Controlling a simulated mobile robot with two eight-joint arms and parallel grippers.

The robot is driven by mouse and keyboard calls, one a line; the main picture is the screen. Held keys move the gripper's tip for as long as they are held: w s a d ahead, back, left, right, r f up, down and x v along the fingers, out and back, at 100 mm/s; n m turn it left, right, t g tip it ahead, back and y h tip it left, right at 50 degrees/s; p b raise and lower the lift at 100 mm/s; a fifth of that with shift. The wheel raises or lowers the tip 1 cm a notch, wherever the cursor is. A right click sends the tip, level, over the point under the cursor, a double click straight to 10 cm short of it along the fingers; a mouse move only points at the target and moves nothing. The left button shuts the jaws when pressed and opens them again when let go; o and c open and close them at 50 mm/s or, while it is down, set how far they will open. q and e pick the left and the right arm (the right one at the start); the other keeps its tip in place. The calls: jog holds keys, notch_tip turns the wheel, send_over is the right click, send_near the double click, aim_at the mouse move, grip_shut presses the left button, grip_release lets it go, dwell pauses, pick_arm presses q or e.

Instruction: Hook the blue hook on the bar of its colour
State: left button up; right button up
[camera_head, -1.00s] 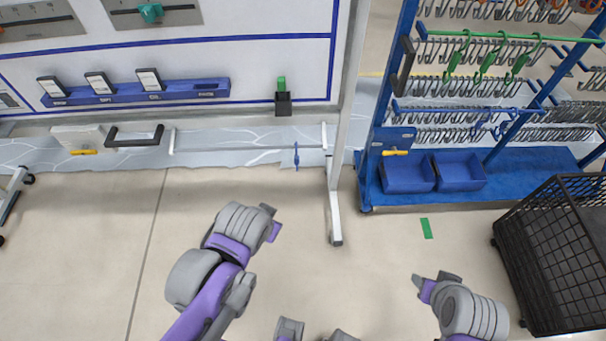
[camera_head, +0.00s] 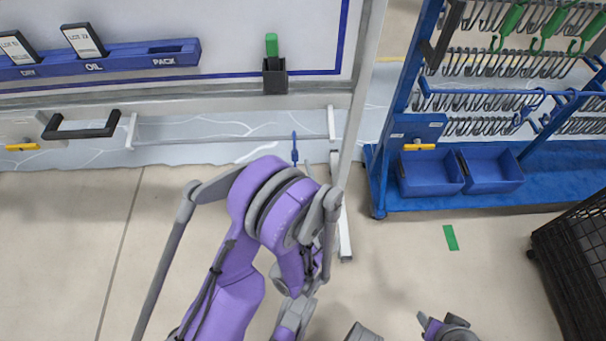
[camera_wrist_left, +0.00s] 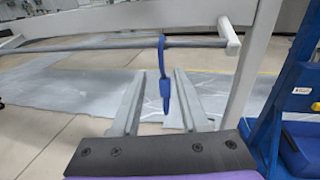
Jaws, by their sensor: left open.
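The blue hook (camera_wrist_left: 164,90) hangs upright from a thin grey bar (camera_wrist_left: 90,46). Its top loop is around the bar, near the bar's right end. In the head view the hook (camera_head: 294,150) shows just beyond my left arm. My left gripper (camera_wrist_left: 160,73) is open, its two fingers pointing toward the hook, one on each side and not closed on it. In the head view my arm hides most of this gripper. On the rack at the right, a blue bar (camera_head: 475,92) carries blue hooks (camera_head: 545,118) at its right part. Part of my right gripper (camera_head: 430,322) shows at the bottom edge.
The blue rack (camera_head: 400,90) also holds rows of grey hooks, green hooks (camera_head: 512,18) and two blue bins (camera_head: 430,175). A white post (camera_head: 362,100) stands between board and rack. A black mesh crate (camera_head: 575,255) is at the right.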

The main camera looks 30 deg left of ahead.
pick_arm(q)
jog(key=x, duration=1)
jog(key=shift+w+a, duration=0.2)
jog(key=shift+w, duration=0.15)
jog(key=shift+c, duration=0.2)
grip_shut()
dwell(0.7)
dwell(0.4)
dwell(0.6)
jog(key=shift+r, duration=0.2)
dwell(1.0)
